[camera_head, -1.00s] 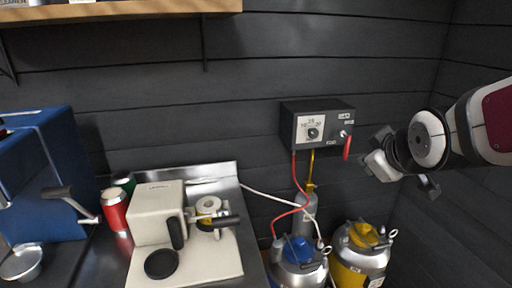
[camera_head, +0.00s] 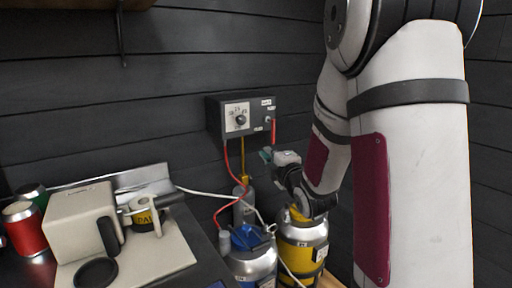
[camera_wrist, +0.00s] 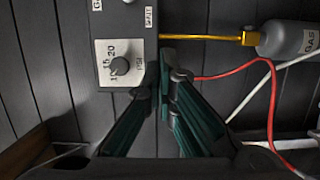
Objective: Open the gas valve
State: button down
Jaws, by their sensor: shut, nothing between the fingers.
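The dark gas box (camera_head: 240,118) is fixed to the wall, with a round dial (camera_head: 240,119) on a white plate. The red valve lever (camera_head: 274,131) hangs straight down at the right of its front face. My gripper (camera_head: 267,155) is just below the lever's lower end, in front of the wall; whether it touches the lever cannot be told. In the wrist view the box (camera_wrist: 102,55) lies sideways with its dial (camera_wrist: 119,66), and the green fingers of my gripper (camera_wrist: 165,72) are together and empty near the box edge. The lever is not visible there.
A yellow pipe (camera_wrist: 205,37) links the box to a grey gas bottle (camera_wrist: 285,38). A red hose (camera_head: 226,160) hangs below the box. Kegs with a blue top (camera_head: 250,238) and a yellow top (camera_head: 300,215) stand below. A counter with a cream machine (camera_head: 82,222) is at left.

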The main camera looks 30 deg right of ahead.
dwell(0.3)
jog(key=w+d, duration=0.6)
jog(key=w, duration=0.4)
dwell(0.4)
